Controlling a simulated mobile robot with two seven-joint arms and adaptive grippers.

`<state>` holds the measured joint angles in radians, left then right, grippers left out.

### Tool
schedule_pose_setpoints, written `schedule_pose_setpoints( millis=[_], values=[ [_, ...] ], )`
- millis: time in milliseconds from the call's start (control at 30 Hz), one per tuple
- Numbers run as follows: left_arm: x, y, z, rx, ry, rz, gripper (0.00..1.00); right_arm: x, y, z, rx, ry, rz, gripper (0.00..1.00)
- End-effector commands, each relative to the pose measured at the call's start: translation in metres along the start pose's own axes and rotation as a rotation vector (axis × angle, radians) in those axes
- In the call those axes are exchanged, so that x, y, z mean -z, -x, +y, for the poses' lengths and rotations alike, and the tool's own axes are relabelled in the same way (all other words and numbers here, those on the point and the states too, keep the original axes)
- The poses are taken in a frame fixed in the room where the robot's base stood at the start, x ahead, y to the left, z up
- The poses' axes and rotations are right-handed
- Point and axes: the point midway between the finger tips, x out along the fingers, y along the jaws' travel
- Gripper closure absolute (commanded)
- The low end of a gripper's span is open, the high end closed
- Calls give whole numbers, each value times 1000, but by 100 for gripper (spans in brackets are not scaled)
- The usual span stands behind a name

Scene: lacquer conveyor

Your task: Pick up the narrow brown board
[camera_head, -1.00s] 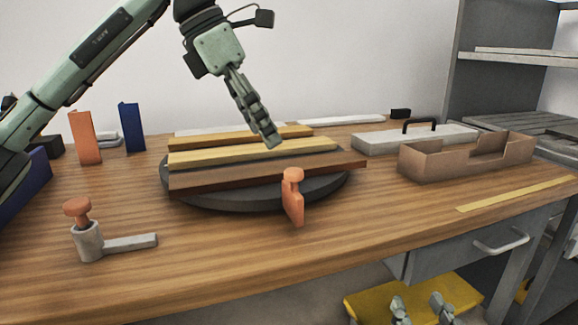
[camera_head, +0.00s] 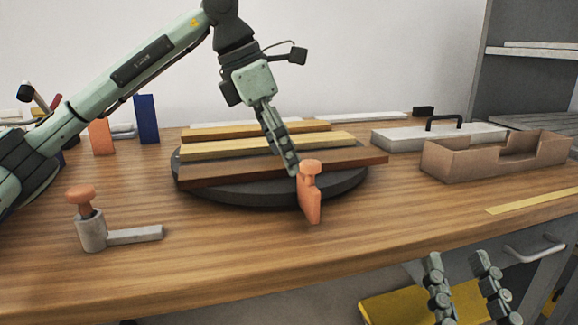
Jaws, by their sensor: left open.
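The narrow brown board (camera_head: 225,173) lies at the front of a dark round turntable (camera_head: 240,197), its right end overhanging the rim. A pale yellow board (camera_head: 225,150) and an ochre board (camera_head: 240,132) lie behind it. My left gripper (camera_head: 292,168) comes down from above, with its fingertips at the middle of the brown board. It is open and seen edge-on; I cannot tell whether it touches the board. My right gripper (camera_head: 465,300) is low at the bottom right, in front of the bench, its fingers apart and empty.
A grey holder with an orange knob (camera_head: 91,232) stands front left. A brown open box (camera_head: 480,160) and a grey handled plate (camera_head: 400,138) are at right.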

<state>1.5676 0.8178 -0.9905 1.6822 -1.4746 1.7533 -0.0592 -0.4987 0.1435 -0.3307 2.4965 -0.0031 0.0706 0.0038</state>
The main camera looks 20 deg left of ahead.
Motion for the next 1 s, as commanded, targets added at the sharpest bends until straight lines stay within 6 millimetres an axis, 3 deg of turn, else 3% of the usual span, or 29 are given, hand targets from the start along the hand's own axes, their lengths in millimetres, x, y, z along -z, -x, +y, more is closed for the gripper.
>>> schedule_pose_setpoints(
  millis=[67,533,833,1000],
  values=[
    [0,0,0,0,0,0,25,0,0,0,0,0,-1,60],
    [0,1,0,0,0,-1,84,0,0,0,0,0,-1,60],
    [-1,3,0,0,-1,-3,85,0,0,0,0,0,-3,60],
    [-7,14,0,-1,-1,-3,85,-2,-2,0,0,-1,-26,60]
  ],
)
